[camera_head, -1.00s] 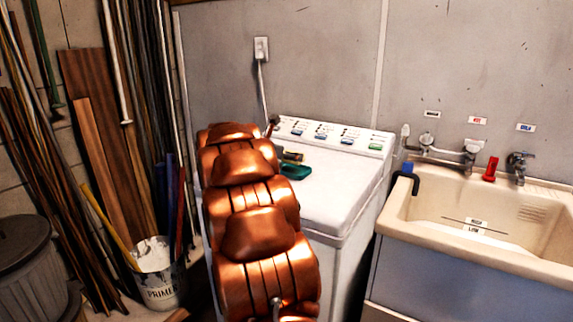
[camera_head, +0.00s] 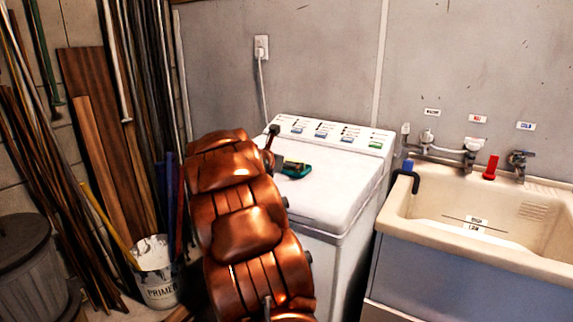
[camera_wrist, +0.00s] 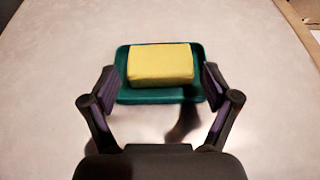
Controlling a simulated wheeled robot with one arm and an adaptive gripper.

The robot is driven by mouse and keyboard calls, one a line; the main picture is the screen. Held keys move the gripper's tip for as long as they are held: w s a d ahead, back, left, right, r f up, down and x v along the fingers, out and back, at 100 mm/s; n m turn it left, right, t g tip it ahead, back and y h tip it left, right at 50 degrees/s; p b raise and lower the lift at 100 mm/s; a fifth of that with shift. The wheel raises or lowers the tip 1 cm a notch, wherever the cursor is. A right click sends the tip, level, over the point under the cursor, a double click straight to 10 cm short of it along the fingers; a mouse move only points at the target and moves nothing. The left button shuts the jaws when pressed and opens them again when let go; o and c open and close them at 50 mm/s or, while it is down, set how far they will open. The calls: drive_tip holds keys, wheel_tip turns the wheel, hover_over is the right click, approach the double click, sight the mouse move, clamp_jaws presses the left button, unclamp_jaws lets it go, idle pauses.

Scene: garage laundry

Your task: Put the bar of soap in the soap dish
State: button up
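The yellow bar of soap (camera_wrist: 160,62) lies within the outline of the green soap dish (camera_wrist: 160,97) in the wrist view, and seems to rest in it. The dish also shows in the head view (camera_head: 297,171), on the washer lid just right of my arm. The soap is hard to make out there. My gripper (camera_wrist: 160,80) is open, with one finger on each side of the soap and a gap to it on both sides. The fingertips overlap the dish's left and right ends in the picture; I cannot tell their height above it.
The white washer (camera_head: 340,200) has a clear lid to the right of the dish and a control panel behind. A beige sink (camera_head: 400,215) with taps stands at the right. A primer bucket (camera_head: 160,280) and leaning boards are at the left.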

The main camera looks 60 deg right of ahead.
drive_tip(key=shift+o, duration=0.7)
drive_tip(key=shift+r, duration=0.15)
drive_tip(key=b+v, duration=0.1)
drive_tip(key=v, duration=0.9)
drive_tip(key=shift+w+a, duration=0.1)
drive_tip(key=shift+a, duration=0.1)
drive_tip(key=shift+v, duration=0.8)
